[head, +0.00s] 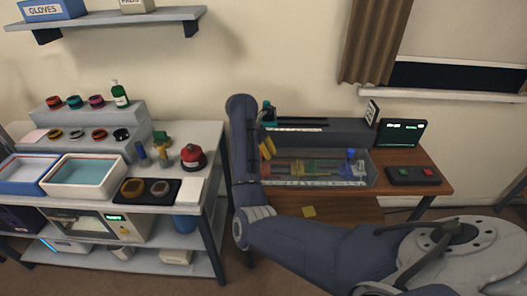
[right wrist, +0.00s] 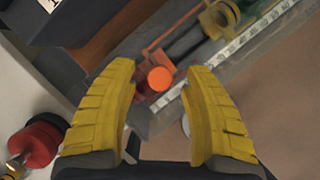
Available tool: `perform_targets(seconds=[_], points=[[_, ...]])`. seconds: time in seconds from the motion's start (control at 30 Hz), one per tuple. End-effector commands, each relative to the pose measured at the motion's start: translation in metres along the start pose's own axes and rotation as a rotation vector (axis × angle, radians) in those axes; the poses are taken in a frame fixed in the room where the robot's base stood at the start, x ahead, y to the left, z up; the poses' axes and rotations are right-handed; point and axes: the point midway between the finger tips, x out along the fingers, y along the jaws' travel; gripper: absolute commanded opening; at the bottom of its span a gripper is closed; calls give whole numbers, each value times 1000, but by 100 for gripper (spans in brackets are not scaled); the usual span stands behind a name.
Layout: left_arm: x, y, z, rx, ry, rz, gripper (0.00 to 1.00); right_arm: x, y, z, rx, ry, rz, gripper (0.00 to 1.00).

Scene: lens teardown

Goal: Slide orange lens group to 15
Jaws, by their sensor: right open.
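The orange lens group shows in the right wrist view as a round orange knob (right wrist: 160,79) with orange frame parts around it. It lies between the tips of my right gripper (right wrist: 160,85), whose two yellow fingers are spread apart and hold nothing. In the head view the right gripper (head: 267,149) is at the left end of the clear trough; the orange parts (head: 281,168) are close by, partly hidden by my arm. A white ruler strip (right wrist: 255,35) runs along the trough, and also shows in the head view (head: 330,184); its numbers are too small to read. My left gripper is out of view.
A green and yellow part (right wrist: 218,18) sits farther along the trough, and a blue knob (head: 350,154) stands near its right end. A screen (head: 402,133) and button box (head: 413,175) are at right. The left bench (head: 205,150) carries a red round object (head: 192,157) and trays.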

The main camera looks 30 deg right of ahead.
Motion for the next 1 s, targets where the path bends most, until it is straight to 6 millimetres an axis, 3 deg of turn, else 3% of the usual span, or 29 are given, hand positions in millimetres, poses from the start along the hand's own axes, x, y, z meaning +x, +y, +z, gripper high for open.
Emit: perform_targets(seconds=[0.2,0.57,1.0], points=[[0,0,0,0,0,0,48,11,0,0,0,1,0,48],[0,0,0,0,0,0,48,12,0,0,0,1,0,50],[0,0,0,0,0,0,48,12,0,0,0,1,0,0]])
